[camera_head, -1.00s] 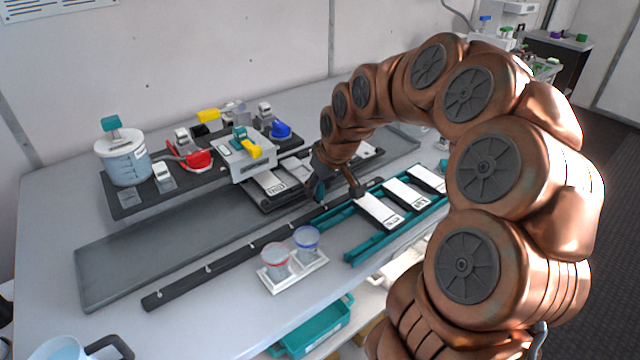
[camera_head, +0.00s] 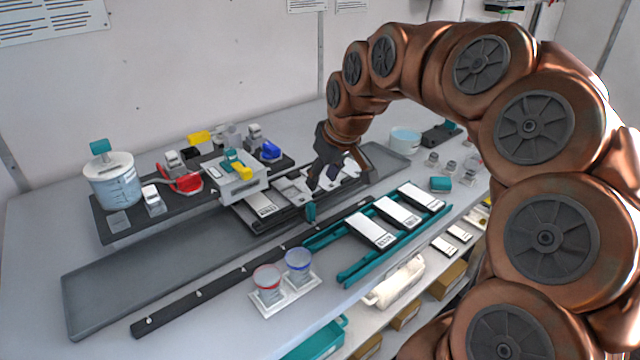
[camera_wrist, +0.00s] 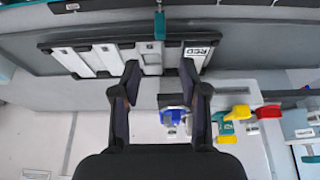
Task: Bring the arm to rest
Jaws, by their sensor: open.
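My copper-coloured arm arches over the right side of the bench in the head view. My gripper (camera_head: 330,175) hangs above the dark tray of white plates (camera_head: 262,205), its fingers apart and nothing between them. In the wrist view, my gripper (camera_wrist: 160,90) shows two dark fingers spread wide. Beyond them is the same tray (camera_wrist: 110,48), with several white plates and one labelled "RED". Part of the tray is hidden behind my gripper in the head view.
A teal rack (camera_head: 352,262) with white plates lies at the front right. Two cups with red and blue rims (camera_head: 283,275) stand in front of a black rail (camera_head: 215,290). The proportioner (camera_head: 238,178) and a lidded tub (camera_head: 112,182) stand at left. The grey mat (camera_head: 115,290) is bare at front left.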

